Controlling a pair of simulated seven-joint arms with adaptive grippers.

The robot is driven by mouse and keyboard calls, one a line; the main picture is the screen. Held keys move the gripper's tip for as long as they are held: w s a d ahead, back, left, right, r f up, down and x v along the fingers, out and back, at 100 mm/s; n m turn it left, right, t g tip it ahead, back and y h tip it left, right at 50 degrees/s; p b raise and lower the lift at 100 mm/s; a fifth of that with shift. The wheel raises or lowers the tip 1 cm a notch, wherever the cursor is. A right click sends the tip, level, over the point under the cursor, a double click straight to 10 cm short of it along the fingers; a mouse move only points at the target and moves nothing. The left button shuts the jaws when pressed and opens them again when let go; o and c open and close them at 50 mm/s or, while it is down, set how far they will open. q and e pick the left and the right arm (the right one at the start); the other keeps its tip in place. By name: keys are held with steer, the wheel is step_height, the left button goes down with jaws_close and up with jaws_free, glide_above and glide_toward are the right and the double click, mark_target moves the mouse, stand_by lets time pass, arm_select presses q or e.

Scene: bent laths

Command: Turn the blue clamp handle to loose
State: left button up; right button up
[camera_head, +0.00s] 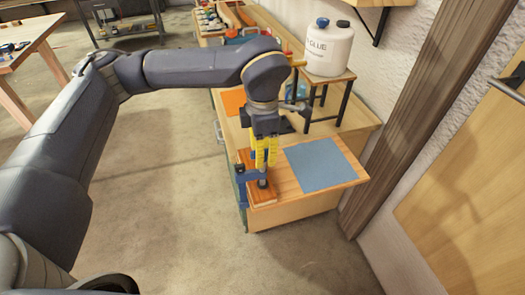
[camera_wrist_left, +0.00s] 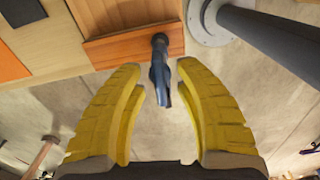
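The blue clamp (camera_head: 241,187) sits at the near left corner of the workbench, by a reddish wooden block (camera_head: 262,195). In the left wrist view the dark blue clamp handle (camera_wrist_left: 159,72) juts out from the wooden board edge. My left gripper (camera_head: 265,163) has yellow fingers pointing down over the clamp. In the left wrist view my left gripper (camera_wrist_left: 160,68) is open, with the handle between its fingertips and a gap on each side. In the head view the fingers partly hide the handle. My right gripper is not in view.
A blue-grey square sheet (camera_head: 320,165) lies on the board to the right. A white glue container (camera_head: 329,47) stands on a small stand (camera_head: 326,82) behind. An orange sheet (camera_head: 233,102) lies farther back. Open floor lies left of the bench; a wall is at right.

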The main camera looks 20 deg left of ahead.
arm_select(q)
steer(key=shift+c, duration=0.2)
jaws_close()
stand_by(0.3)
steer(key=n, duration=1.3)
steer(key=shift+s+f, duration=0.1)
steer(key=n, duration=0.3)
steer(key=shift+n, duration=1.4)
